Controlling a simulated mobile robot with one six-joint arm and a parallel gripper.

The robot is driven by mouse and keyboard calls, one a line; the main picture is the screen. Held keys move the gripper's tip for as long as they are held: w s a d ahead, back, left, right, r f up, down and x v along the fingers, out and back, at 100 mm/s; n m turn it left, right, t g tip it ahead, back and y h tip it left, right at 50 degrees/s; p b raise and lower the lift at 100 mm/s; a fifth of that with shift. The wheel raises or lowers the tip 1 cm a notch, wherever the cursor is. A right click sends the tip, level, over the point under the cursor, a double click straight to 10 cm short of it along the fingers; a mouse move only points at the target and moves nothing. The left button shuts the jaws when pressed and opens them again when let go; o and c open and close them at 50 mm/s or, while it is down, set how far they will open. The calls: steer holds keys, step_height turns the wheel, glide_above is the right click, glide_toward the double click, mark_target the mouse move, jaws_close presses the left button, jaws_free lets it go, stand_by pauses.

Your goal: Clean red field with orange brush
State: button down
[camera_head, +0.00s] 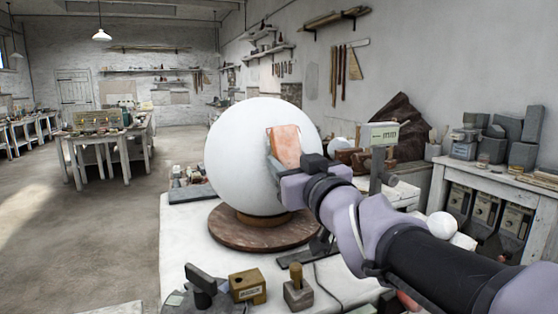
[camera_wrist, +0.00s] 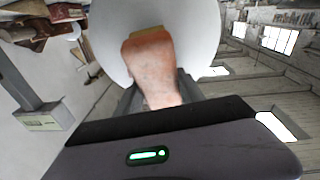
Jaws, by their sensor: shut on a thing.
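A large white plaster sphere (camera_head: 235,160) stands on a round brown wooden base (camera_head: 245,236) on the white table. My gripper (camera_head: 277,170) is shut on the orange brush (camera_head: 286,145), which is in front of the sphere's right side. In the wrist view the brush (camera_wrist: 150,65) extends from the jaws toward the sphere (camera_wrist: 190,22), its wider end over the white surface. I cannot tell whether it touches the sphere. No red field shows on the visible part of the sphere; the brush and my arm hide some of it.
A wooden block (camera_head: 247,286) and a wood-handled tool (camera_head: 297,288) stand at the table's front. A small white ball (camera_head: 441,225) is to the right of my arm. A side bench (camera_head: 500,180) holds grey blocks. The floor at left (camera_head: 90,230) is clear.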

mark_target(289, 142)
steer(key=shift+w+a+r+p, duration=0.2)
steer(key=shift+r+p, duration=0.35)
steer(key=shift+r, duration=0.2)
steer(key=shift+w+a+r+p, duration=0.1)
steer(key=shift+w+r+p, duration=0.15)
steer(key=shift+r+p, duration=0.45)
steer(key=shift+w+a+r+p, duration=0.1)
steer(key=shift+w+r+p, duration=0.1)
steer(key=shift+r+p, duration=0.45)
steer(key=shift+r, duration=0.1)
steer(key=shift+s+b, duration=0.1)
steer(key=shift+b, duration=0.25)
steer(key=shift+s+d+f+b, duration=0.3)
steer(key=shift+s+f+b, duration=0.25)
steer(key=shift+f, duration=0.2)
steer(key=shift+s+d+f, duration=0.1)
steer(key=shift+s+f, duration=0.05)
steer(key=shift+s, duration=0.2)
steer(key=shift+w, duration=0.1)
